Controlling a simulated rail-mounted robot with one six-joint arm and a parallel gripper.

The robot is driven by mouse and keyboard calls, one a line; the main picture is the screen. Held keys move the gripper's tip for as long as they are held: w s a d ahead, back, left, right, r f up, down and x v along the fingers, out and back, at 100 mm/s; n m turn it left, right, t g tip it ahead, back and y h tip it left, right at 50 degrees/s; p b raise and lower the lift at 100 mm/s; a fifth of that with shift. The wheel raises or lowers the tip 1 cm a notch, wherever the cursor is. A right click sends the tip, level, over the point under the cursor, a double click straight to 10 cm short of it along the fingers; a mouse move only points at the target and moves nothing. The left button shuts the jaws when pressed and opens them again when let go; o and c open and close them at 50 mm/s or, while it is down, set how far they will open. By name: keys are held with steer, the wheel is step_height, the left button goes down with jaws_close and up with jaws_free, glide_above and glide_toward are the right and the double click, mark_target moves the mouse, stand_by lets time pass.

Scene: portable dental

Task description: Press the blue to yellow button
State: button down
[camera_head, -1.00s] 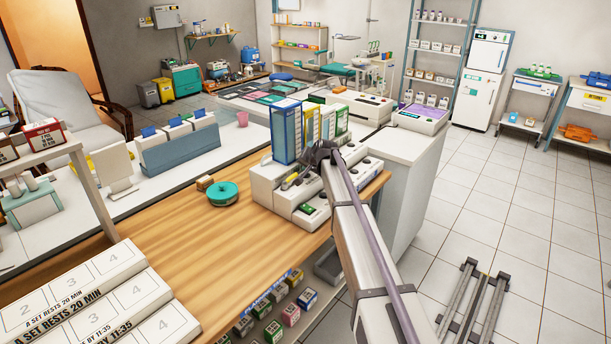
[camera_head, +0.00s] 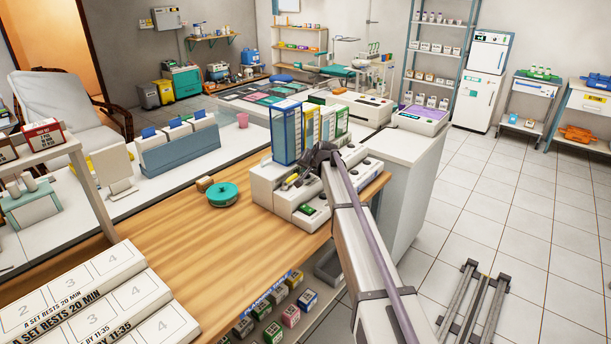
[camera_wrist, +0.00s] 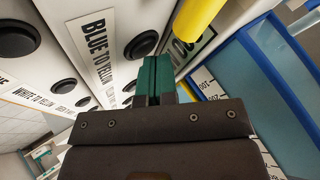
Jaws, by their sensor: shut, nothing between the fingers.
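A white button unit (camera_head: 262,184) stands on the wooden counter. A round black button (camera_wrist: 140,45) lies to the right of this label, beside my fingertips. Another black button (camera_wrist: 17,38) is to the left. My gripper (camera_wrist: 153,72) is shut and empty, with its teal fingers close together at the panel. I cannot tell whether they touch the button. In the head view my gripper (camera_head: 318,156) is over the unit and hides part of it.
A yellow cylinder (camera_wrist: 201,17) is close to the fingers in the wrist view.

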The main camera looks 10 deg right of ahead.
steer(key=shift+r+p, duration=0.5)
steer(key=shift+r, duration=0.25)
step_height(320, 180, up, 5)
steer(key=p, duration=0.5)
steer(key=shift+r, duration=0.1)
stand_by(1.1)
steer(key=shift+a+f, duration=0.1)
steer(key=shift+f, duration=0.25)
steer(key=s+f+n+g+h+b, duration=0.1)
steer(key=s+f+n+g, duration=0.1)
steer(key=s, duration=1.4)
steer(key=s+f+n+g+b, duration=0.1)
steer(key=s+f+g, duration=0.2)
steer(key=s, duration=1.4)
steer(key=s+f+n+g+h+b, duration=0.1)
steer(key=s+f+n+g+b, duration=0.1)
steer(key=s, duration=1.5)
steer(key=shift+s+a+f+n+g+h, duration=0.15)
steer(key=shift+s+f+n+g+h, duration=0.15)
steer(key=shift+f+g, duration=0.6)
